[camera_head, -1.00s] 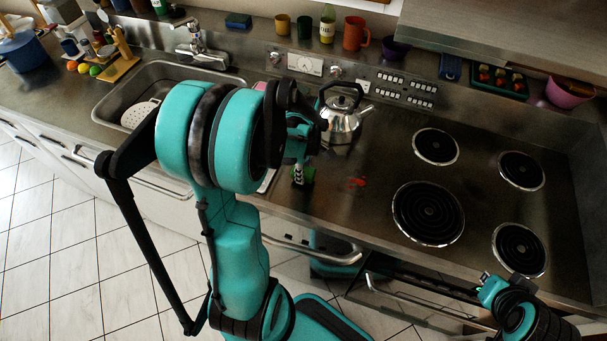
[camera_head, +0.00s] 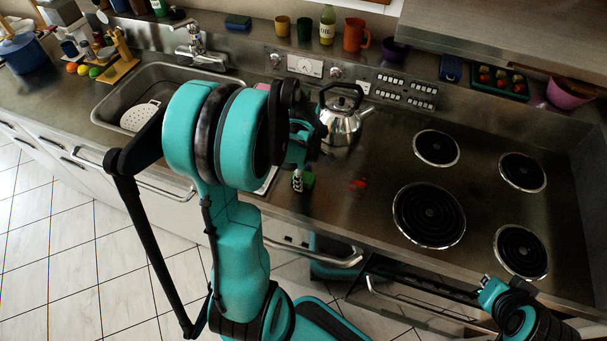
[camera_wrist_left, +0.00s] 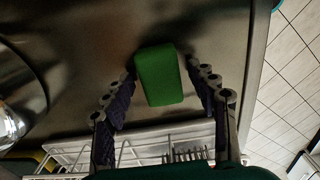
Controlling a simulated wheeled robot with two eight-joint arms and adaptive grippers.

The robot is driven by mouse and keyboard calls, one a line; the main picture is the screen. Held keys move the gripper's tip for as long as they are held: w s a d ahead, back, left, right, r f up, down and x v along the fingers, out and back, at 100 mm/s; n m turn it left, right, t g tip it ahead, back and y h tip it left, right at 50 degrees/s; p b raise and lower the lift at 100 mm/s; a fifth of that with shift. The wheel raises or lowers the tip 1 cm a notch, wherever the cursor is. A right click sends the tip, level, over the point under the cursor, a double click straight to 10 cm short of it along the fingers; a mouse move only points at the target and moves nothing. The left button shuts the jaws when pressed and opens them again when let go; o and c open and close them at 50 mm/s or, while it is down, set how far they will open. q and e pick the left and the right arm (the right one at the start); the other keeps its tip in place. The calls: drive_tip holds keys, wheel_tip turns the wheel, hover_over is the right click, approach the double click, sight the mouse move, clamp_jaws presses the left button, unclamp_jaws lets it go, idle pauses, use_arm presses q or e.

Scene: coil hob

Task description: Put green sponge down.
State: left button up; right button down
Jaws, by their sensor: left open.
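The green sponge (camera_wrist_left: 160,76) lies on the dark steel worktop between the two fingers of my left gripper (camera_wrist_left: 162,92) in the left wrist view. The fingers are spread, with a gap on each side of the sponge. In the head view the sponge (camera_head: 308,180) shows only in part beside the left gripper's fingers (camera_head: 299,178), near the worktop's front edge and left of the hob. My left arm hides some of the worktop there. My right gripper (camera_head: 489,287) is low at the right, away from the sponge; its fingers are too small to judge.
A steel kettle (camera_head: 341,124) stands just behind the left gripper. Several coil burners (camera_head: 428,213) lie to the right. The sink (camera_head: 172,76) is left, partly behind my arm. A white wire rack (camera_wrist_left: 130,152) is close to the gripper. Worktop between sponge and front-left burner is mostly clear.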

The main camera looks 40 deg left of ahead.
sight(304, 176)
use_arm(q)
wheel_tip(304, 176, up, 12)
drive_tip(key=p, duration=0.3)
drive_tip(key=s+d+r+m+t, duration=0.2)
drive_tip(key=d+r+m+t, duration=0.1)
drive_tip(key=d+m, duration=0.5)
drive_tip(key=s+d+r+m+t, duration=0.3)
drive_tip(key=d+m, duration=0.5)
drive_tip(key=m, duration=0.5)
drive_tip(key=shift+s+d+m+t, duration=0.15)
drive_tip(key=shift+m+t, duration=0.15)
drive_tip(key=shift+t, duration=0.3)
